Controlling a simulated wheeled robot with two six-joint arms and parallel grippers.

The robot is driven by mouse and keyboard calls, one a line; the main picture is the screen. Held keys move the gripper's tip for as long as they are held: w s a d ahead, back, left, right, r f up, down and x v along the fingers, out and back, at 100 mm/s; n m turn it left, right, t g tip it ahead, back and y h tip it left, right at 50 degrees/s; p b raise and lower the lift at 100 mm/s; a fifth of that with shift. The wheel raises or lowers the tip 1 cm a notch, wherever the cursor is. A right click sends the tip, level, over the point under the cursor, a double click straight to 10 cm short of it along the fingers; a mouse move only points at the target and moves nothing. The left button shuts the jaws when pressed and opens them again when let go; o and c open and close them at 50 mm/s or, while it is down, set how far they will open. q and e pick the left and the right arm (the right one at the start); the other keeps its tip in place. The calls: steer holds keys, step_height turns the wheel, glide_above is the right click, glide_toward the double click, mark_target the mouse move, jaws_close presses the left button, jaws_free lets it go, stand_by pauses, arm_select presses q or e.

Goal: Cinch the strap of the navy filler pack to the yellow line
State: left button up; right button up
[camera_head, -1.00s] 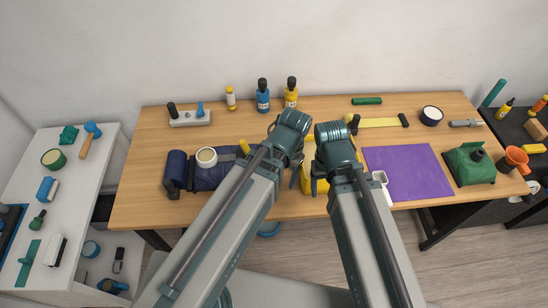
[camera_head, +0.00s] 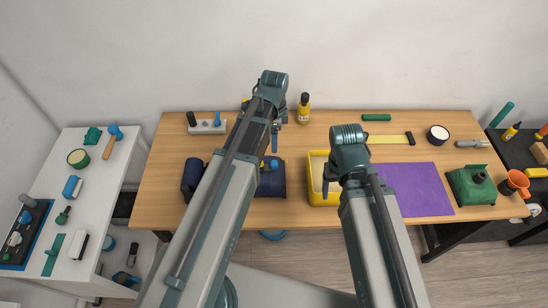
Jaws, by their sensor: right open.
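The navy filler pack (camera_head: 271,182) lies on the wooden table left of centre, and its middle is hidden behind my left arm. A dark navy rolled end (camera_head: 192,174) shows left of that arm. Small yellow and blue parts show on top of the pack; I cannot make out the strap or its yellow line. My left gripper (camera_head: 275,138) hangs beyond the pack's far edge, near the back of the table, and its jaws are too small to read. My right gripper (camera_head: 328,186) is open, over the yellow tray (camera_head: 318,198), right of the pack.
A yellow bottle (camera_head: 303,108) and a grey block with pegs (camera_head: 207,126) stand at the back.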

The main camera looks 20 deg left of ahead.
mark_target(274, 162)
arm_select(q)
steer(key=shift+f+b, duration=6.95)
steer(key=shift+b, duration=0.1)
jaws_close()
